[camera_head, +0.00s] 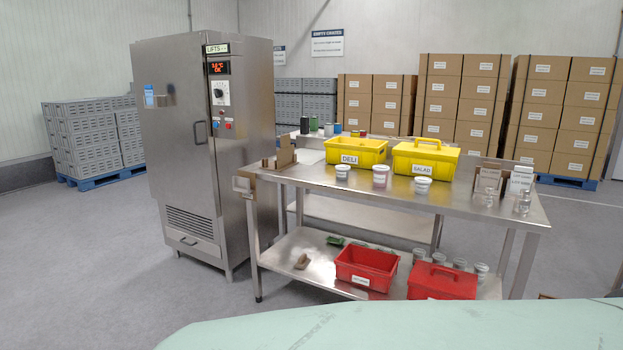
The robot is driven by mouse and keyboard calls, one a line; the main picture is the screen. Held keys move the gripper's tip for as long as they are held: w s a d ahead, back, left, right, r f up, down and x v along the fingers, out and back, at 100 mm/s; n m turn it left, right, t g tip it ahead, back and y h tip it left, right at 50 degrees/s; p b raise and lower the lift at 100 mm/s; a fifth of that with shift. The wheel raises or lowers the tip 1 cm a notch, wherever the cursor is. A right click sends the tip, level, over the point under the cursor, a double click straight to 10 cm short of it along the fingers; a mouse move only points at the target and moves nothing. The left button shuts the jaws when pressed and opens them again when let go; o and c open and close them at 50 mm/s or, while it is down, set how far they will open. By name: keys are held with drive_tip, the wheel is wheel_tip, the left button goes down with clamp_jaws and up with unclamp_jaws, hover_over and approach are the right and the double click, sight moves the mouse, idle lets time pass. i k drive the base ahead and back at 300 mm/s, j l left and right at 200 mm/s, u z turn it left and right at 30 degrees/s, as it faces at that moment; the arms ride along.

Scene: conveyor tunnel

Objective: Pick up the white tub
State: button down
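Several small white tubs show in the head view. One white tub (342,172) stands in front of the yellow box labelled DELI on the upper top of the steel table (330,186). A second white tub (380,177) stands right of it, between the two yellow boxes. A third white tub (422,186) stands in front of the yellow box labelled SALAD, near the table's front edge. All three look upright and apart from each other. My gripper is not in view.
The yellow DELI box (354,157) and lidded SALAD box (426,160) stand behind the tubs. Labelled holders (488,182) and a glass jar (524,203) stand at the right. Red boxes (366,270) sit on the lower shelf. A steel cabinet (174,130) stands left.

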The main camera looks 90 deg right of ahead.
sight(422, 184)
drive_tip(key=z, duration=3.3)
